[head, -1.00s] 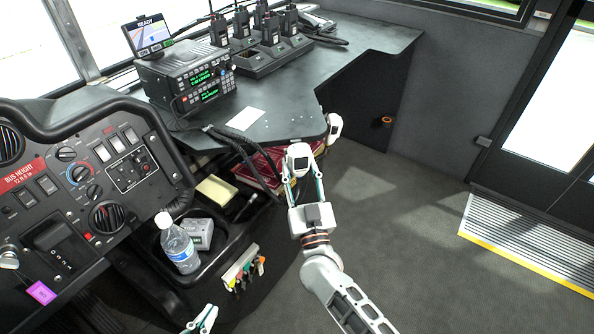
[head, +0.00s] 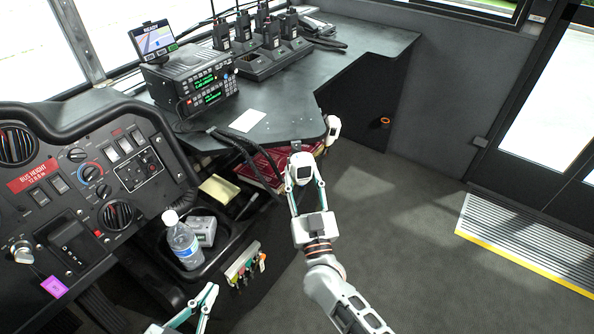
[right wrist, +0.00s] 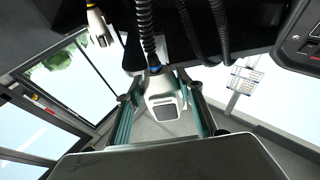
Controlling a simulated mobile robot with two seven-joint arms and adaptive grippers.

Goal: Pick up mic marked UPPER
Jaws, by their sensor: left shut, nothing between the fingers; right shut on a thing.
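A white mic with a dark grey face (head: 303,169) is at the front edge of the dark desk, held between the teal-lined fingers of my right gripper (head: 304,186). In the right wrist view the same mic (right wrist: 165,108) sits between both fingers, with a coiled black cord behind it. A second white mic (head: 333,128) hangs at the desk corner, apart from the gripper; it also shows in the right wrist view (right wrist: 99,27). I cannot read a label on either mic. My left gripper (head: 211,291) is shut and empty at the bottom of the head view.
The desk (head: 290,110) carries a radio unit (head: 195,82) and several handheld radios in chargers (head: 265,60). A water bottle (head: 184,243) stands in the console tray left of my right arm. The dashboard (head: 80,190) fills the left. The floor (head: 400,240) to the right is clear.

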